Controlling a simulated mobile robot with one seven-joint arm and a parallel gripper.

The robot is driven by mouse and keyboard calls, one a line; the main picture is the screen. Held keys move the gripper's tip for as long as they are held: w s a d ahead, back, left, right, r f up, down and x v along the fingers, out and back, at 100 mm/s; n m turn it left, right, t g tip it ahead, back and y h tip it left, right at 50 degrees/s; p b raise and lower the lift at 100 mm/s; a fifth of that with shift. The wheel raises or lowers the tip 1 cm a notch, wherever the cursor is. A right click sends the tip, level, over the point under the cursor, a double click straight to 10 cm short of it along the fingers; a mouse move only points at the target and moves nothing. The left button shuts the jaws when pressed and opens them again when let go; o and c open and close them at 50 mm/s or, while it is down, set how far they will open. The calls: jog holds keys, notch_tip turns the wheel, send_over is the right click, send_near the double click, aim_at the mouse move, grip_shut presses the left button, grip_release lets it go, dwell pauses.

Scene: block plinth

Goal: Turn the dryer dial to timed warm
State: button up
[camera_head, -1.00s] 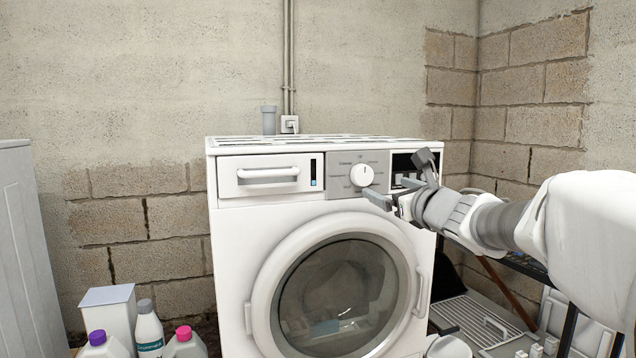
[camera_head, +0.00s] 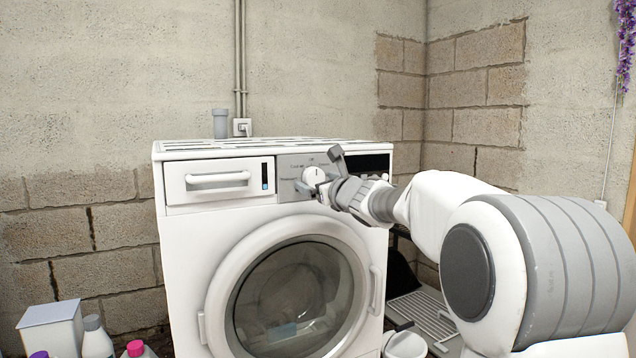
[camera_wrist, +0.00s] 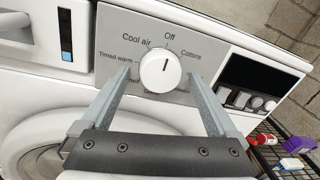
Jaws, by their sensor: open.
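The dryer (camera_head: 180,250) is a white front-loader with a round glass door. Its white round dial (camera_wrist: 160,71) sits on a grey panel; it also shows in the head view (camera_head: 313,176), partly hidden by my gripper. In the wrist view the dial's dark mark points up toward "Off". "Cool air" and "Timed warm" (camera_wrist: 115,57) lie to the left, and "Cottons" to the right. My gripper (camera_wrist: 159,79) is open, with one finger on each side of the dial. I see gaps beside it and cannot tell whether either finger touches it.
A drawer with a handle (camera_head: 218,181) is left of the dial, and a dark display (camera_head: 368,163) is to the right. Bottles and a white box (camera_head: 52,330) stand at lower left. A rack (camera_head: 425,315) is right of the dryer.

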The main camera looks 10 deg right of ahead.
jog(key=c, duration=1.4)
jog(key=shift+m, duration=0.4)
